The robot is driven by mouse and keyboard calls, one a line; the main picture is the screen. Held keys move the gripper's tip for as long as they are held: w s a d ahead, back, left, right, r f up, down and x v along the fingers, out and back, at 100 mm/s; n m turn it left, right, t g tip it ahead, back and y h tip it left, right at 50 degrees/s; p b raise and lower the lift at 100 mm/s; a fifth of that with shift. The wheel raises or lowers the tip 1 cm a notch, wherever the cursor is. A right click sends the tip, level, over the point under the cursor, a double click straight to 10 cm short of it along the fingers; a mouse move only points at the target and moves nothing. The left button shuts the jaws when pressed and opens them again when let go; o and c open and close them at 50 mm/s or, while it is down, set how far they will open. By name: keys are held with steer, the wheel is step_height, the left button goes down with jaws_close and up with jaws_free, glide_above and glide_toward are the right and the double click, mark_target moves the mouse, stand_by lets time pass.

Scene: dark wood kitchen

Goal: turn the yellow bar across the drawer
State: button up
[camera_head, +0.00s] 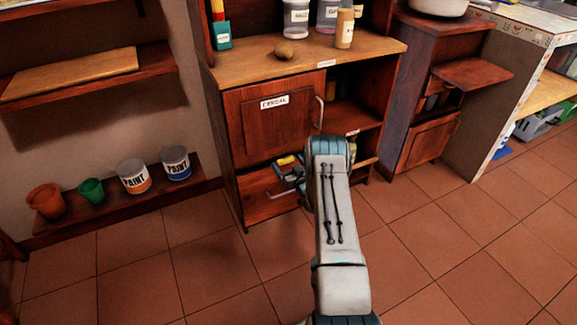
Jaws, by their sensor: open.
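The drawer (258,204) is low in the dark wood cabinet, below the door labelled CEREAL, and has a pale bar handle. It appears pulled out a little. A small yellow bar (286,160) shows at the drawer's top, left of my arm. My gripper (292,173) is open, right at the yellow bar and above the drawer front. It is small and dark here, and I cannot tell whether it touches the bar. My arm hides the drawer's right part, and perhaps part of the bar.
The cereal door (262,130) is shut above the drawer. A potato-like item (284,50) and bottles stand on the counter. Paint cans (133,176) and pots sit on a low shelf at left. The tiled floor in front is clear.

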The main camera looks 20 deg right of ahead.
steer(key=shift+w, duration=0.1)
steer(key=c, duration=1)
steer(key=shift+f+m, duration=0.1)
steer(key=shift+m, duration=0.2)
steer(key=m+b, duration=0.2)
steer(key=shift+d+f+m, duration=0.15)
steer(key=shift+f+m, duration=0.1)
steer(key=shift+m, duration=0.05)
steer(key=m+b, duration=0.1)
steer(key=m, duration=0.1)
steer(key=m+b, duration=0.2)
steer(key=m, duration=0.1)
steer(key=shift+f+m, duration=0.3)
steer(key=shift+f, duration=0.05)
steer(key=m, duration=0.1)
steer(key=m+b, duration=0.1)
steer(key=m, duration=0.1)
steer(key=m+b, duration=0.1)
steer(key=shift+a+f, duration=0.2)
steer(key=shift+a, duration=0.1)
steer(key=m, duration=0.1)
steer(key=m+b, duration=0.1)
steer(key=m, duration=0.1)
steer(key=m+b, duration=0.1)
steer(key=m, duration=0.1)
steer(key=shift+a, duration=0.3)
